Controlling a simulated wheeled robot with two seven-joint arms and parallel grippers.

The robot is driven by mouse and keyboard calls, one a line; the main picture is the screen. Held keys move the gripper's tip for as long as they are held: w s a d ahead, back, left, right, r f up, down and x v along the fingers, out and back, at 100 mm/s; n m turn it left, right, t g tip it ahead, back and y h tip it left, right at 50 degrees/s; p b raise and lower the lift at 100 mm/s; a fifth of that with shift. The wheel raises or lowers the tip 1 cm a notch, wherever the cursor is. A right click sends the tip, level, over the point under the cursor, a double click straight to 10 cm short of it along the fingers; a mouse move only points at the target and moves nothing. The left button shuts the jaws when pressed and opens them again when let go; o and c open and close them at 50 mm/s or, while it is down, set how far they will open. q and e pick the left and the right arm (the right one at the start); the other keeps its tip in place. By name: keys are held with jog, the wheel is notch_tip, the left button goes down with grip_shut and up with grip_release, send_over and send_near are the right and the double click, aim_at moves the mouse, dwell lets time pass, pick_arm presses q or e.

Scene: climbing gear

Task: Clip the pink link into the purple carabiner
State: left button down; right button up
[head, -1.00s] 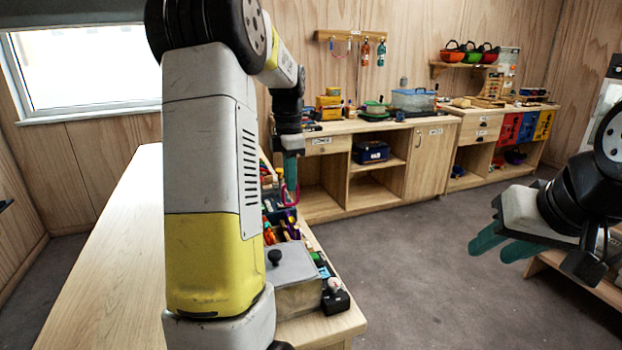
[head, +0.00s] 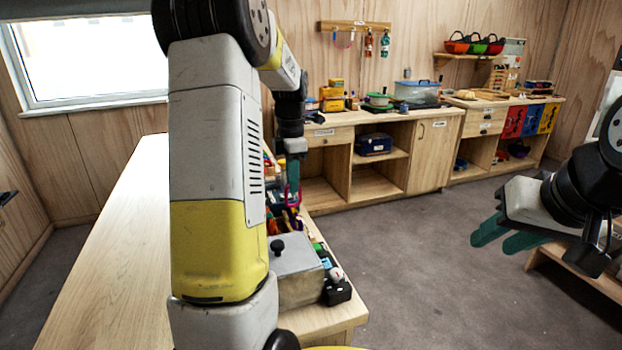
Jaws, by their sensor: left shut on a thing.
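My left gripper (head: 293,178) points down over the far part of the wooden bench, partly hidden behind my own arm. Its teal fingers are shut on the pink link (head: 290,199), which shows as a small pink curve at the fingertips. A small purple item (head: 297,219), perhaps the purple carabiner, is among the gear just below; it is too small to tell, and I cannot tell whether the link touches it. My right gripper (head: 498,236) is out at the right over the floor, empty, with its teal fingers apart.
A grey box with a black knob (head: 297,274) stands on the near end of the bench (head: 115,290), with small colourful gear beside it. The bench's left part is bare. A cabinet counter (head: 340,118) runs along the back wall. Open floor (head: 430,260) lies to the right.

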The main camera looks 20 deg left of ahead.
pick_arm(q)
jog(key=shift+f, duration=1.55)
dwell(0.9)
jog(key=shift+w+a+f, duration=0.1)
jog(key=shift+w+a, duration=0.5)
jog(key=shift+w, duration=0.2)
jog(key=shift+w+a+f, duration=0.1)
jog(key=shift+w+a, duration=0.45)
jog(key=shift+w, duration=0.2)
dwell(1.8)
jog(key=c, duration=1.2)
grip_release()
jog(key=shift+c, duration=0.2)
jog(key=shift+r, duration=0.15)
jog(key=shift+r, duration=0.25)
jog(key=shift+w+a, duration=0.7)
jog(key=shift+w, duration=0.15)
jog(key=shift+w+a, duration=0.55)
jog(key=shift+w, duration=0.2)
